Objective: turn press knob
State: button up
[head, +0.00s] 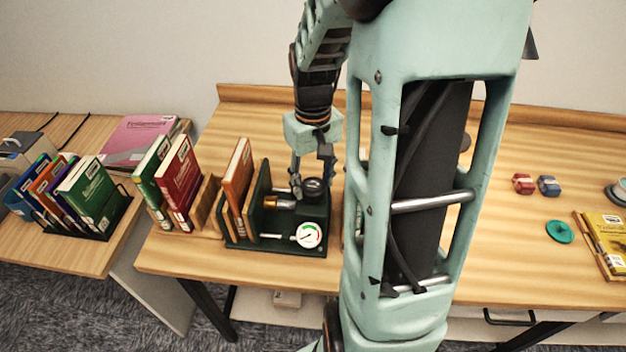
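A dark green book press (275,246) stands on the wooden table, left of my large arm column. It has a round white gauge (309,235) with green and red marks at its front, and a brass cylinder (279,203) on its top. A round black knob (314,188) sits on the press behind the gauge. My gripper (311,182) points down at the knob, with its fingers apart, one toward each side of it. Whether the fingers touch the knob cannot be told at this size.
An orange-brown book (237,175) stands upright in the press. Red and green books (179,175) stand to its left, and a book rack (97,230) is on the left table. Small red and blue blocks (535,184) lie at right. My arm hides the table's middle.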

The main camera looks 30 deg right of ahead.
aim_at(313, 185)
jog(key=shift+o, duration=1.2)
jog(key=shift+r, duration=0.1)
notch_tip(313, 185, up, 12)
